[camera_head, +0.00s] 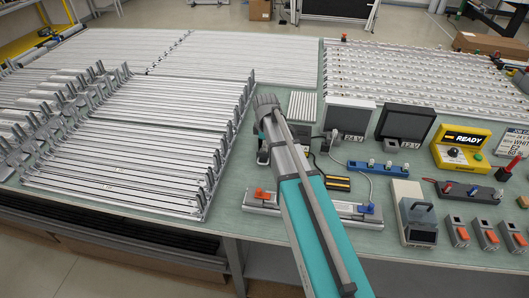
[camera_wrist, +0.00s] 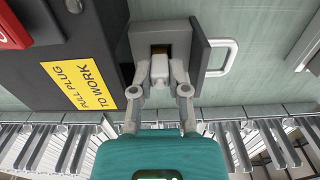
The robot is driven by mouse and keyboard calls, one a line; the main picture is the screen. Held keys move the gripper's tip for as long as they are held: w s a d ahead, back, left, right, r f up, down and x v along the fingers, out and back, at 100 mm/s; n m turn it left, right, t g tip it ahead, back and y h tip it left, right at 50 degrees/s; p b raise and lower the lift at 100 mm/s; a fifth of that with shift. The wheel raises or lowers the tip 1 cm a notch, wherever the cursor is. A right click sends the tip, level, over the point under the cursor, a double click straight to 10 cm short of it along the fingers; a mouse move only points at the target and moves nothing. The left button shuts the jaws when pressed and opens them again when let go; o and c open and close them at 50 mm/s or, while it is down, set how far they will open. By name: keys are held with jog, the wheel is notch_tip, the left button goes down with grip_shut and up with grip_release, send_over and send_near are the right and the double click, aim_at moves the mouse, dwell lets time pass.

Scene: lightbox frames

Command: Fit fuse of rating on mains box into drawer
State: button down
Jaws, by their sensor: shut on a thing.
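In the wrist view my gripper (camera_wrist: 160,76) is shut on a small pale block (camera_wrist: 160,65). I cannot tell whether the block is the fuse or part of the drawer. The block is at the mouth of a small grey housing (camera_wrist: 146,28) with a dark opening and a grey flap on its right. The housing adjoins a dark box (camera_wrist: 75,45), probably the mains box, with a yellow label (camera_wrist: 80,85) reading "PULL PLUG TO WORK". No rating is readable. In the head view my gripper (camera_head: 265,103) is over the bench; my arm hides much of the area below it.
A white handle (camera_wrist: 228,55) stands right of the housing. Slatted metal racks (camera_head: 130,150) fill the bench's left side. To the right are 24 V (camera_head: 349,115) and 12 V (camera_head: 406,120) units, a yellow READY box (camera_head: 462,148) and several orange-topped blocks (camera_head: 486,237).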

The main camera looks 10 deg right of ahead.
jog(key=shift+f+b, duration=0.3)
jog(key=shift+f, duration=0.3)
jog(key=shift+f, duration=0.15)
jog(key=c, duration=0.9)
grip_release()
jog(key=shift+r, duration=0.25)
notch_tip(320, 180, up, 12)
jog(key=p, duration=1.2)
jog(key=shift+s+f, duration=0.1)
jog(key=shift+s, duration=0.05)
